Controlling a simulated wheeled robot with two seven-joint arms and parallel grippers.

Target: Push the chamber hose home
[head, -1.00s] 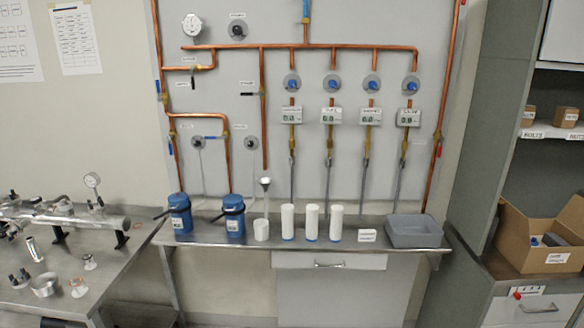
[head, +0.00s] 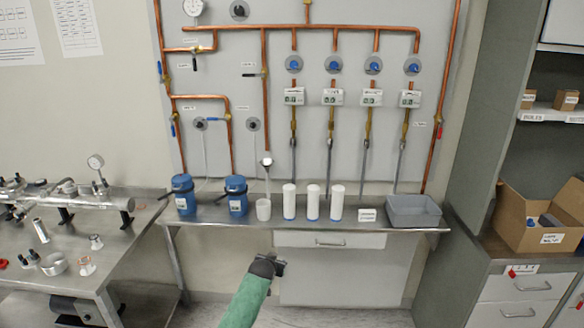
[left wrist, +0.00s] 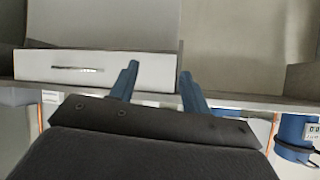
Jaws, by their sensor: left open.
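Several grey hoses hang from brass valves under the gauges on the wall panel, one of them at the right (head: 402,160). I cannot read labels that tell which is the chamber hose. A horizontal steel cylinder with fittings (head: 85,203) lies on the left bench. My left gripper (head: 282,268), on a green-sleeved arm, is in front of the drawer, below the wall bench's front edge and away from the hoses. In the left wrist view its two blue fingers (left wrist: 159,70) are apart with nothing between them. My right gripper is out of view.
The wall bench (head: 345,228) carries two blue canisters (head: 185,195), a white cup (head: 263,210), three white cylinders (head: 313,203) and a grey tub (head: 413,211). The left bench (head: 75,240) holds loose fittings. A cardboard box (head: 525,225) stands right. The floor between is free.

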